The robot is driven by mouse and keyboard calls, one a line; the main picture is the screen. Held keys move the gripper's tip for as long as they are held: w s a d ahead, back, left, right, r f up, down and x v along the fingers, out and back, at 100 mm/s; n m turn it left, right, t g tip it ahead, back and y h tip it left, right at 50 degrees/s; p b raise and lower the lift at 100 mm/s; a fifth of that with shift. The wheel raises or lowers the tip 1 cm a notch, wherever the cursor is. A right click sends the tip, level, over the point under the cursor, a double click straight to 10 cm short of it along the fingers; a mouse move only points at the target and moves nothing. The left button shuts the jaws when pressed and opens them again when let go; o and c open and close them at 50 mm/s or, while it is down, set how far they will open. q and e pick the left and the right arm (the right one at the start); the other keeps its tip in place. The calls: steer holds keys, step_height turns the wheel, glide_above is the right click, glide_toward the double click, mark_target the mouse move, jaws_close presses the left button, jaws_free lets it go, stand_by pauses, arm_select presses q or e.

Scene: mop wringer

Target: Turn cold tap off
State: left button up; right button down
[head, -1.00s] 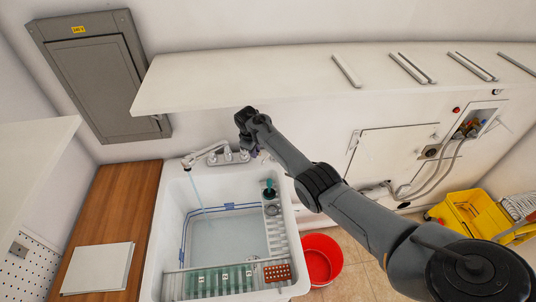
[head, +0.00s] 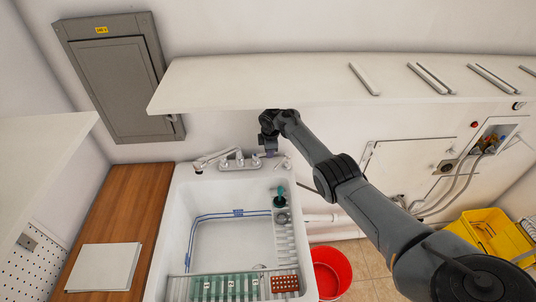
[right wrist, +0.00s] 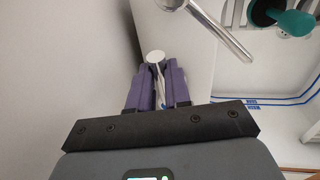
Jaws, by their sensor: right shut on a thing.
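My right gripper (head: 269,153) is at the right end of the chrome tap set (head: 238,162) on the sink's back rim. In the right wrist view, its purple fingers (right wrist: 159,85) are shut around a slim pale tap handle with a round white top (right wrist: 155,57). I take this to be the cold tap handle; no label shows. My left gripper is not in view.
A chrome tube (right wrist: 210,25) lies close beside the fingers. A cup with a teal item (head: 279,192) stands on the sink's right ledge. A white shelf (head: 230,85) hangs just above my right arm. A red bucket (head: 330,272) stands on the floor.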

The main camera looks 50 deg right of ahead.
steer(key=shift+f, duration=0.1)
stand_by(0.3)
steer(key=c, duration=1.1)
jaws_free()
steer(key=shift+r+p, duration=0.3)
steer(key=shift+r, duration=0.3)
steer(key=shift+s+a+r+p, duration=0.25)
steer(key=shift+r+p, duration=0.05)
steer(key=shift+r, duration=1.3)
steer(key=shift+s+a+r+p, duration=0.2)
steer(key=shift+r+p, duration=0.15)
steer(key=shift+r, duration=1.2)
steer(key=shift+s+a+r+p, duration=0.25)
steer(key=shift+r+p, duration=0.05)
steer(key=shift+r, duration=1.3)
steer(key=shift+f, duration=0.1)
